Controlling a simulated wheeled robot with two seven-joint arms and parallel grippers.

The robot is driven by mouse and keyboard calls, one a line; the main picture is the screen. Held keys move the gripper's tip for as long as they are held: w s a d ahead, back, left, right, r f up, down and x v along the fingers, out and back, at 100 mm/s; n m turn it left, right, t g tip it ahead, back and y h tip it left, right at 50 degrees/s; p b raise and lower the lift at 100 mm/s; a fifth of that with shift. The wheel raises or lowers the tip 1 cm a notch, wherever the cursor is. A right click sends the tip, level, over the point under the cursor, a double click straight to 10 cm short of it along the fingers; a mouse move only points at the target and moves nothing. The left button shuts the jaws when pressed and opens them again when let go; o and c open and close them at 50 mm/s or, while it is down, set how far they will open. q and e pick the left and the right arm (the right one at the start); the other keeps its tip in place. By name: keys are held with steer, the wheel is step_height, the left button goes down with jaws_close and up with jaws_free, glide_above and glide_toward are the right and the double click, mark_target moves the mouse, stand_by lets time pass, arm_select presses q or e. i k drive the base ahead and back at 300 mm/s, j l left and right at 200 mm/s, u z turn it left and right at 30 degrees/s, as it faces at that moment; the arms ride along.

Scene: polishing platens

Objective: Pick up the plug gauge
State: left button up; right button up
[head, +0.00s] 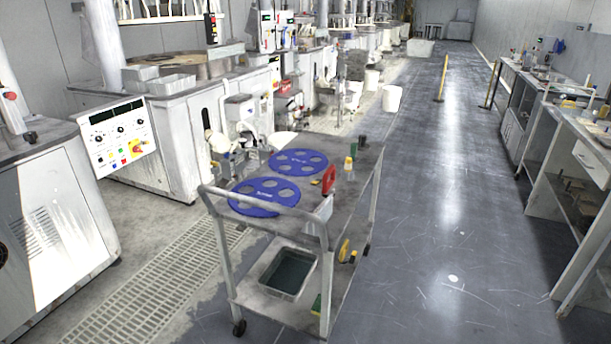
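I cannot pick out the plug gauge for certain in the head view. A grey cart (345,207) stands in the middle, and small items are grouped on the right side of its top. Two blue perforated discs (264,210) lie flat on the left part of the top. Neither of my grippers is in view.
The cart's lower shelf holds a grey tray (288,290). Polishing machines (120,130) line the left side. Workbenches (570,130) run along the right wall. A yellow post (443,78) stands in the aisle. The dark floor (440,230) right of the cart is clear.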

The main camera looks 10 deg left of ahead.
mark_target(353, 150)
steer(key=j+z, duration=0.1)
steer(key=z, duration=0.2)
steer(key=i+j+z, duration=0.1)
steer(key=z, duration=0.2)
steer(key=i+j+z, duration=0.15)
steer(key=j+z, duration=0.15)
steer(key=j, duration=0.9)
steer(key=j+z, duration=0.35)
steer(key=j, duration=1.7)
